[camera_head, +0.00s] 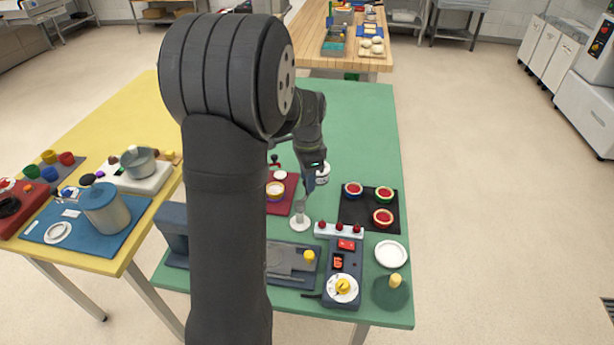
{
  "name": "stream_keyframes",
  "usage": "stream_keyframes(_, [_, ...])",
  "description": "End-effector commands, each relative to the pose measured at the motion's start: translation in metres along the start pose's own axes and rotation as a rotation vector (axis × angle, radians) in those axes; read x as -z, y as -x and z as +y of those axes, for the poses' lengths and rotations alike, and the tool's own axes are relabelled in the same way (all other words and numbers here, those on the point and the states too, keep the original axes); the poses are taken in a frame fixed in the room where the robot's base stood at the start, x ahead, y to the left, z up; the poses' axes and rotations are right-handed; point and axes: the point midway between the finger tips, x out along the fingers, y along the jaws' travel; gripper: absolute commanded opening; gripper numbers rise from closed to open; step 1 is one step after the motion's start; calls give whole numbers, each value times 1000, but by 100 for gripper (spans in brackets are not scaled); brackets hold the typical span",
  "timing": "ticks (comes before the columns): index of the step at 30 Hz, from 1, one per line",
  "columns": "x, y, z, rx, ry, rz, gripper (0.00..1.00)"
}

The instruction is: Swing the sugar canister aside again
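A small white canister with a dark band (322,175), which may be the sugar canister, is at the right side of my gripper, over the green table (360,130). My own arm crosses the middle of the view and hides part of the table. My gripper (310,186) points down beside the canister. It is too small and dark to tell whether its fingers are open or touch the canister. A white round-based stand (300,223) is just below the gripper.
A black mat (345,218) with several coloured bowls lies to the right. A red mat (285,207) with a bowl is at the left. A white plate (391,254), a button strip (339,231) and a scale-like device (342,288) stand nearer. The green table's far right is clear.

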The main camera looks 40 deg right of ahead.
Motion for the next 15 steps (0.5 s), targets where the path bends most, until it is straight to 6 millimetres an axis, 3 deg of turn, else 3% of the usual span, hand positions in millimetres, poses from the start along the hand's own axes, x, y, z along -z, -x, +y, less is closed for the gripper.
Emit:
stream_keyframes(10, [-1, 2, 0, 1, 1, -1, 43])
stream_keyframes(15, [0, 20, -1, 4, 1, 1, 43])
